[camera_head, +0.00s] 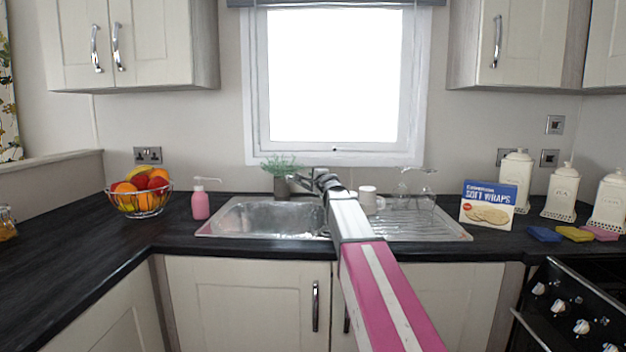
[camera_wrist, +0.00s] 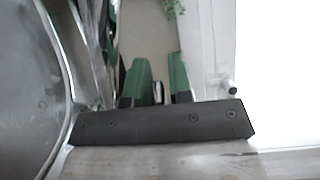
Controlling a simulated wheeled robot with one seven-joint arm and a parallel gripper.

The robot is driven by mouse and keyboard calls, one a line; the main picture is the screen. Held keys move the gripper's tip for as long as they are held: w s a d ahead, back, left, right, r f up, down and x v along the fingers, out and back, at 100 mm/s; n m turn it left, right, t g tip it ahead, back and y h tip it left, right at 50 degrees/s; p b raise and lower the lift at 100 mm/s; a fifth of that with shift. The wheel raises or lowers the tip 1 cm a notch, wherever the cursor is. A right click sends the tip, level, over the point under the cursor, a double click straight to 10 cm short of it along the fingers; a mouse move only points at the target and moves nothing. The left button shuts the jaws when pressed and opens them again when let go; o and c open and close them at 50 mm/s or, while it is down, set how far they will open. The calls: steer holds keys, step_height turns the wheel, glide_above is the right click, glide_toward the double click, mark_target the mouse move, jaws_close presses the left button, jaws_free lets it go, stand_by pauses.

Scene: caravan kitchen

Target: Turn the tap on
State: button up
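The chrome tap (camera_wrist: 96,45) runs along the left of my gripper in the wrist view, beside the metal sink bowl (camera_wrist: 28,85). My gripper (camera_wrist: 160,78) shows two green fingers standing apart, with a gap between them. A small pale and dark thing shows low in the gap; I cannot tell what it is or whether a finger touches it. In the head view my gripper (camera_head: 318,181) is over the back of the sink (camera_head: 262,212), and my arm and gripper hide most of the tap. I cannot make out the tap's handle clearly.
A potted plant (camera_head: 281,170) stands behind the sink, close to my gripper. A white mug (camera_head: 367,196) and glasses (camera_head: 413,190) are to its right. A pink soap bottle (camera_head: 200,203) and fruit bowl (camera_head: 141,194) stand left. The window (camera_head: 335,85) is behind.

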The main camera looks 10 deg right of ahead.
steer(key=shift+w, duration=0.15)
steer(key=shift+c, duration=0.3)
jaws_close()
steer(key=shift+r, duration=0.1)
steer(key=shift+w+d+r+m+g, duration=0.15)
steer(key=shift+r+m+g, duration=0.15)
steer(key=shift+r+m, duration=0.35)
steer(key=shift+w+d+r+m+g, duration=0.15)
steer(key=shift+r+m+g, duration=0.25)
steer(key=shift+m, duration=0.45)
steer(key=shift+o, duration=0.3)
jaws_free()
steer(key=shift+s, duration=0.15)
steer(key=v, duration=1)
steer(key=shift+s+d, duration=0.15)
steer(key=shift+s, duration=0.15)
